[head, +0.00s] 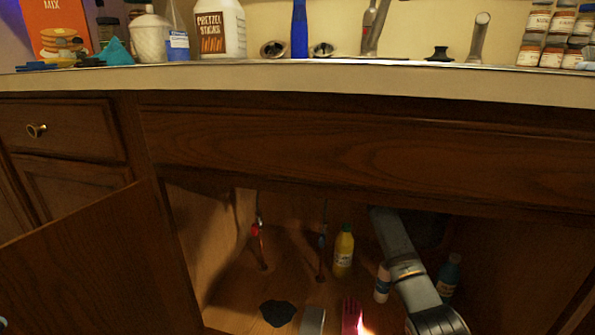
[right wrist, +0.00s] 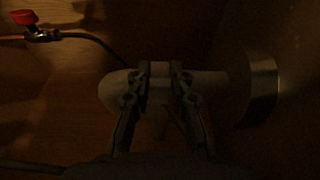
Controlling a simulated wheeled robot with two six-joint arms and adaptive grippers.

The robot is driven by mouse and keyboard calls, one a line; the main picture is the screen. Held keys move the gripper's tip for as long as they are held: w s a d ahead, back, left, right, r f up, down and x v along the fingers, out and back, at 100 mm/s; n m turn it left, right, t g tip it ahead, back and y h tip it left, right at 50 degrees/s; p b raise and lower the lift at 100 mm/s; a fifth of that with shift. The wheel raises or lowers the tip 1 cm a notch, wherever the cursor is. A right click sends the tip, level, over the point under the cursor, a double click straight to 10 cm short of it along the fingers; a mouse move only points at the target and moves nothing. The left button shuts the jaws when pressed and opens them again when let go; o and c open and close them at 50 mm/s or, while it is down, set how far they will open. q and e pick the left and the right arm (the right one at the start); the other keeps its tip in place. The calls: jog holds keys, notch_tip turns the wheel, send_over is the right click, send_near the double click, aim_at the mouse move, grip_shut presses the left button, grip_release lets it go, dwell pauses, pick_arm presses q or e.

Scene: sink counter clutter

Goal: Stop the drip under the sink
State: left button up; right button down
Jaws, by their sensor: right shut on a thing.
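In the dark right wrist view, my right gripper (right wrist: 160,82) has its two fingers closed around a band on a pale grey pipe piece (right wrist: 112,92). The pipe runs sideways to a wider part with a metallic ring (right wrist: 263,88) on the right. A valve with a red handle (right wrist: 24,17) sits at upper left on a thin line. In the head view the red valve (head: 256,230) and a blue valve (head: 322,240) stand inside the open cabinet. My right arm reaches up into the cabinet, its gripper hidden there. No drip is clear.
On the cabinet floor are a yellow bottle (head: 343,254), a white bottle (head: 382,285), a blue bottle (head: 448,278), a dark cloth-like thing (head: 277,312), a grey block (head: 312,321) and a pink thing (head: 350,317). An open door (head: 100,265) stands at left. The counter above is cluttered.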

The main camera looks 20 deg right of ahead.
jog(key=c, duration=1.2)
grip_release()
jog(key=v, duration=1.2)
